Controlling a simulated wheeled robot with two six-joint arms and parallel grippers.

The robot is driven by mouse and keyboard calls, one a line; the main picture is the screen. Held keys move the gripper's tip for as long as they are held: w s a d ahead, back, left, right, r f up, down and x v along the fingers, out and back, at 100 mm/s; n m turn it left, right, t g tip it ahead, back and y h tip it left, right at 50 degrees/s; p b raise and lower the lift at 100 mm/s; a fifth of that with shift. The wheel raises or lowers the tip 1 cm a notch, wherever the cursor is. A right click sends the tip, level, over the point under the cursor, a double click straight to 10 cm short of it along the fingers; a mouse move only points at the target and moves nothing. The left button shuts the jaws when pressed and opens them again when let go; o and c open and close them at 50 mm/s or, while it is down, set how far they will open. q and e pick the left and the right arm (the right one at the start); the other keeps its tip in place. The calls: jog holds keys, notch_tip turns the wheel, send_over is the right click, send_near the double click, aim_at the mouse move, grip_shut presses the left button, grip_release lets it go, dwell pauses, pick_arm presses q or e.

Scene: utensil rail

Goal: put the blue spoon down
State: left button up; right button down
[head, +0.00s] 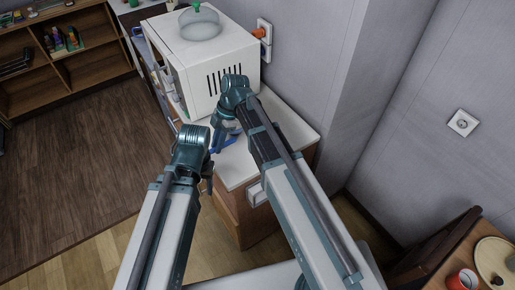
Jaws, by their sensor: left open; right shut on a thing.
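The blue spoon (231,141) shows as a short blue strip over the white countertop (238,175). My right gripper (221,143) is shut on it, pointing down close to the countertop. Most of the spoon is hidden by the gripper, and I cannot tell whether it touches the countertop. My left gripper (208,178) is open and empty, lower in the picture, beside the front edge of the countertop.
A white microwave-like box (200,65) stands behind the grippers, with a clear dome lid (199,22) on top. A wall socket with an orange plug (262,33) is to its right. Some bare countertop lies below the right gripper. A wooden shelf (60,75) stands far left.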

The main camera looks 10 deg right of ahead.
jog(key=d, duration=0.5)
jog(key=d+f+b, duration=0.1)
jog(key=d, duration=0.9)
jog(key=shift+f, duration=0.2)
jog(key=f+b, duration=0.1)
jog(key=b, duration=0.1)
jog(key=f+b, duration=0.1)
jog(key=f, duration=0.1)
jog(key=shift+d+f+b, duration=0.2)
jog(key=shift+f+b, duration=0.05)
jog(key=shift+b, duration=0.15)
jog(key=shift+f, duration=0.25)
jog(key=c, duration=0.8)
grip_release()
jog(key=shift+r, duration=0.1)
jog(key=shift+r, duration=0.15)
jog(key=shift+w+d+r+p, duration=0.1)
jog(key=shift+d+r+p, duration=0.05)
jog(key=shift+r+p, duration=0.5)
jog(key=p+v, duration=1)
jog(key=shift+d+r, duration=0.15)
jog(key=shift+r, duration=0.2)
